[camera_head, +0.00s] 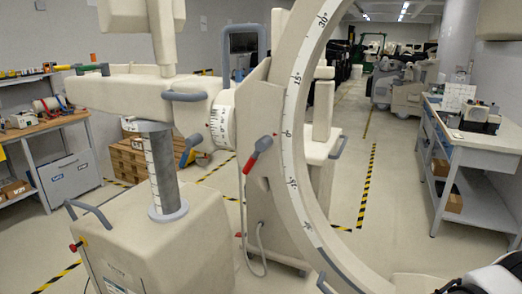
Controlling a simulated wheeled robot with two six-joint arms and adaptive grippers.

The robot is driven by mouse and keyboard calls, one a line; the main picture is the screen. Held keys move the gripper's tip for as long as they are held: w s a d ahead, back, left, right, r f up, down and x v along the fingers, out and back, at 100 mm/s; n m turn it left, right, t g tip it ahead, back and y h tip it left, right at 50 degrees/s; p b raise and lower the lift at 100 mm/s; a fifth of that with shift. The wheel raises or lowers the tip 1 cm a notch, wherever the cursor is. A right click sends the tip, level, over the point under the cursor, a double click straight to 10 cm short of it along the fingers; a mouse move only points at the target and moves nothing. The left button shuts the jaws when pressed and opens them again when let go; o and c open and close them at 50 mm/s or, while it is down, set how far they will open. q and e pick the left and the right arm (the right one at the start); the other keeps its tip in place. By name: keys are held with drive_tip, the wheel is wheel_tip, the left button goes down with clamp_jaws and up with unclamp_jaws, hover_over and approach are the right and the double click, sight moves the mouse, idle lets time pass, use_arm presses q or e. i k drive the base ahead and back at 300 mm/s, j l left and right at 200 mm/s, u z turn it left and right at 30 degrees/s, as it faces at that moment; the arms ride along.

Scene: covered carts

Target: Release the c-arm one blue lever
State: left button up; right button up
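The beige c-arm (302,110) stands in front of me, with its large curved arc marked by a degree scale. A small blue lever (188,152) sits on its left side, below the horizontal arm and left of the white scale drum (221,127). It slants down to the left; I cannot tell whether it is locked or released. A red-tipped grey lever (257,154) is on the arc's carrier, to the right of the blue one. Pale arm parts of mine show at the bottom right corner. Neither gripper's fingertips can be seen.
The c-arm's base cabinet (155,245) with a grey rail handle (88,212) stands at the front left. A workbench (48,124) is at the left wall and a grey cart-like table (478,140) at the right. Striped tape marks the floor; an open aisle runs back.

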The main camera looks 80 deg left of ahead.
sight(191, 141)
drive_tip(key=u, duration=3.2)
